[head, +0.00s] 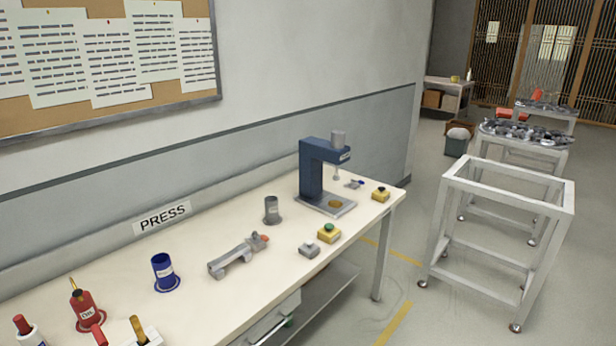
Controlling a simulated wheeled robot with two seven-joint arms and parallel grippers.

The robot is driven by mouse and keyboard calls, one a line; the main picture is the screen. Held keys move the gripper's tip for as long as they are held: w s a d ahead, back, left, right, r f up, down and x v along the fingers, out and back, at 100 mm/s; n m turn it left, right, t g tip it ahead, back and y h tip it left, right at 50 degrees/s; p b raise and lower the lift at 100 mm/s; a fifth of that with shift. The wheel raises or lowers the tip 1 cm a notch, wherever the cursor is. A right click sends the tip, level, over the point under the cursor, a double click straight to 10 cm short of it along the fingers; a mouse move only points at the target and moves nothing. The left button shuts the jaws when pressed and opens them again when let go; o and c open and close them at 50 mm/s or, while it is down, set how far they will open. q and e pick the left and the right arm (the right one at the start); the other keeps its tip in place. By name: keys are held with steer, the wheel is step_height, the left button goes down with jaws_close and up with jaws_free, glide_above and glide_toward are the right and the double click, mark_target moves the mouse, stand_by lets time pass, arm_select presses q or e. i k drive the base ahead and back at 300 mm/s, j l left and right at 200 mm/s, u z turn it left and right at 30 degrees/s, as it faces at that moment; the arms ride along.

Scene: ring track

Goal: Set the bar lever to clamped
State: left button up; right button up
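A grey metal fixture (237,257) lies on the cream workbench, left of the bench's middle. It has a long bar between raised ends and a small orange-red tip (264,238) at its right end. It looks like the bar with the lever, but the lever's setting is too small to tell. A blue press (312,168) stands at the bench's far end, with a small grey part with a blue tip (356,183) beside it. Neither of my grippers shows in the head view.
The workbench (215,300) runs along the wall. On it are a blue cup (163,270), a grey cup (271,210), a yellow box with a green button (329,234), a small grey block (309,250) and red bottles (86,308). An empty metal frame (500,190) stands right, across open floor.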

mark_target(255, 235)
steer(key=i+l, duration=0.2)
steer(key=l, duration=0.15)
steer(key=i+l, duration=0.15)
steer(key=l, duration=0.2)
steer(key=i+l, duration=0.2)
steer(key=l, duration=0.15)
steer(key=i+l, duration=0.15)
steer(key=l, duration=0.2)
steer(key=i+l+u, duration=0.1)
steer(key=l, duration=0.25)
steer(key=i+l, duration=0.25)
steer(key=l, duration=0.1)
